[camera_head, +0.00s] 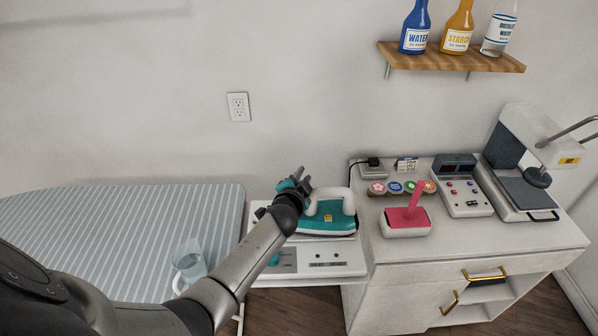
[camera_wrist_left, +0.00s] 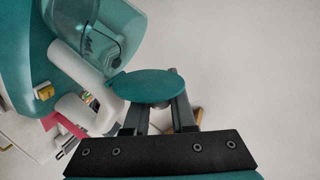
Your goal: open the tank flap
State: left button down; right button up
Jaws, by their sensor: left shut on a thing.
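The teal iron (camera_head: 327,218) with a white handle (camera_head: 330,198) sits on the white station (camera_head: 318,258) in the head view. In the left wrist view its translucent teal tank (camera_wrist_left: 95,35) fills the upper left. The tank flap, a round teal disc (camera_wrist_left: 147,86), stands out from the tank's lower edge and covers my fingertips. My left gripper (camera_head: 297,184) is at the iron's left end, and its fingers (camera_wrist_left: 160,103) are shut on the flap. Whether the flap is fully raised, I cannot tell. My right gripper is not in view.
A clear jug (camera_head: 188,262) stands on the striped ironing board (camera_head: 120,235) beside my left arm. The cabinet (camera_head: 470,252) at right holds a pink item in a white tray (camera_head: 406,229), several round tins, a control box (camera_head: 462,195) and a press. A shelf (camera_head: 450,57) with bottles hangs above.

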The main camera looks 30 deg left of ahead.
pick_arm(q)
jog(key=shift+w+d+m+g+y+p, duration=0.2)
jog(key=shift+d+m+g+y, duration=0.15)
jog(key=shift+m, duration=0.4)
jog(key=shift+w+d+m+g+y+p, duration=0.1)
jog(key=shift+w+d+m+g+y, duration=0.15)
jog(key=shift+m+y, duration=0.35)
jog(key=shift+m, duration=0.25)
jog(key=c, duration=0.8)
grip_release()
jog(key=shift+s+f, duration=0.1)
jog(key=shift+o, duration=0.2)
